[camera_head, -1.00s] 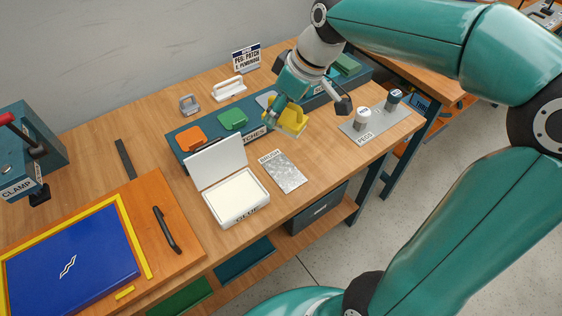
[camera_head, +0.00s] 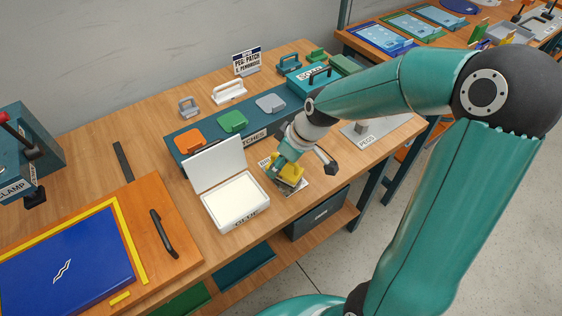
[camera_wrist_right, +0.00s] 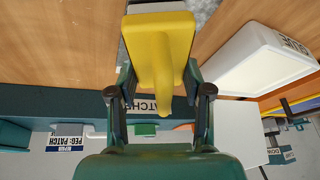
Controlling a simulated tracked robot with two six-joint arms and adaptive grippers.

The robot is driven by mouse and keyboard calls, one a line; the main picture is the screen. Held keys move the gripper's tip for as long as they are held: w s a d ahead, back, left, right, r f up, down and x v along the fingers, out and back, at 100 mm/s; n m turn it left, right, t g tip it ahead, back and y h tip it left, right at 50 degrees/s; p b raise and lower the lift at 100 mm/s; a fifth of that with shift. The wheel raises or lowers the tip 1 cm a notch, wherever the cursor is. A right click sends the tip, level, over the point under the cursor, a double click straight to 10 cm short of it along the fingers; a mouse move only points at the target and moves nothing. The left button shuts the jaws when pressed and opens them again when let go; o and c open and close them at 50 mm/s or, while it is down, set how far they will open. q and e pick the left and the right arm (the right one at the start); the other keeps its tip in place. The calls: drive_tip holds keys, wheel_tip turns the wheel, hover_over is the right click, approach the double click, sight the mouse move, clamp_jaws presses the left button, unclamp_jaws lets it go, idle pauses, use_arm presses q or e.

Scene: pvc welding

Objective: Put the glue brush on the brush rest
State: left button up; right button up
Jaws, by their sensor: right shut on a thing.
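The yellow glue brush (camera_head: 291,174) is in my right gripper (camera_head: 279,165), over the brush rest (camera_head: 294,188). The rest is a mottled grey plate labelled BRUSH, partly hidden by brush and gripper. In the right wrist view the brush (camera_wrist_right: 160,50) has a broad yellow body and a handle between the fingers of my right gripper (camera_wrist_right: 158,92), which are shut on it. A small grey speckled part of the rest (camera_wrist_right: 203,12) shows behind the brush. I cannot tell whether the brush touches the rest. My left gripper is not in view.
The open white glue box (camera_head: 236,203) stands just left of the rest, its lid raised. The patch rack (camera_head: 188,148) with coloured patches lies behind. The pegs plate (camera_head: 352,136) is to the right. A blue panel (camera_head: 70,262) lies at the left front.

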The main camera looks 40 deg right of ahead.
drive_tip(key=shift+f, duration=0.15)
drive_tip(key=o, duration=1.4)
drive_tip(key=shift+r, duration=0.3)
drive_tip(key=v, duration=1.1)
drive_tip(key=shift+s+d+r+p, duration=0.1)
drive_tip(key=shift+s+r+p, duration=0.2)
drive_tip(key=shift+p, duration=0.1)
